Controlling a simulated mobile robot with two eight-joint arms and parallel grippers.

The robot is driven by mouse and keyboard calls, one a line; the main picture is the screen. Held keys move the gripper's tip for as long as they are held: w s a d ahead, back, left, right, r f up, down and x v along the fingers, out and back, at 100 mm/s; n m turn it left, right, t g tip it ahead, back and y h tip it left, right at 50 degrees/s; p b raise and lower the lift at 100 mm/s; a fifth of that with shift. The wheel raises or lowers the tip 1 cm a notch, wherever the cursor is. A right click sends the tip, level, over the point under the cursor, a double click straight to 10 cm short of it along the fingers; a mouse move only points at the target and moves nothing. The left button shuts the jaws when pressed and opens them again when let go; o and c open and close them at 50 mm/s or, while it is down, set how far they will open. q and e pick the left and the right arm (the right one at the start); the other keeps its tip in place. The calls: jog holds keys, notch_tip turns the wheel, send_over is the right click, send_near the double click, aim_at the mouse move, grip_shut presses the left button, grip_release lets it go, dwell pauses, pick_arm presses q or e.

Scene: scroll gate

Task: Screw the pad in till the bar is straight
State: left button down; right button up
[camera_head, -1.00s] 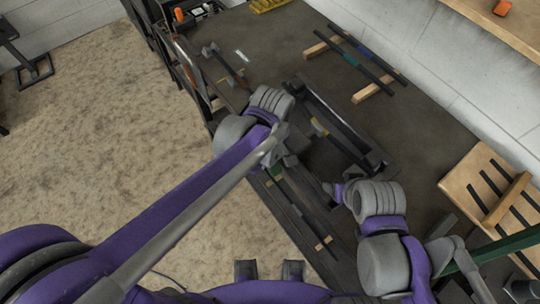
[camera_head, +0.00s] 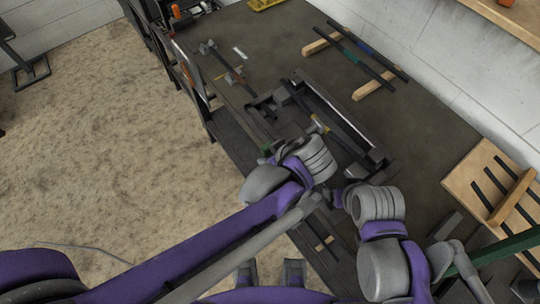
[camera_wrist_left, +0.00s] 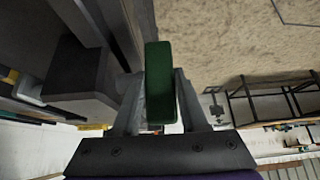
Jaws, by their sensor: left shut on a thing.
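My left gripper (camera_head: 266,151) is at the table's front edge, mostly hidden behind my wrist in the head view. In the left wrist view its two fingers (camera_wrist_left: 160,110) are shut on a green block (camera_wrist_left: 159,80), upright between them. A bit of green (camera_head: 265,147) shows by the gripper in the head view. A dark grey block (camera_wrist_left: 80,78) and a metal bar (camera_wrist_left: 118,28) are just left of the fingers. My right gripper (camera_head: 337,197) is low by the dark frame's near end; its jaws are too small to read. I cannot pick out the pad or tell whether the bar is straight.
A long dark frame (camera_head: 377,160) lies on the table, with a yellow-grey piece (camera_head: 317,125) in it. Two dark rods (camera_head: 362,57) rest on wooden blocks (camera_head: 373,86) behind. The table's back middle (camera_head: 430,130) is clear.

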dwell(0.5)
pick_arm(q)
jog(key=shift+c, duration=2.2)
grip_release()
jog(key=shift+r, duration=0.1)
jog(key=v, duration=1)
jog(key=shift+s+d+r+p, duration=0.2)
jog(key=shift+s+p, duration=0.05)
jog(key=shift+p, duration=0.15)
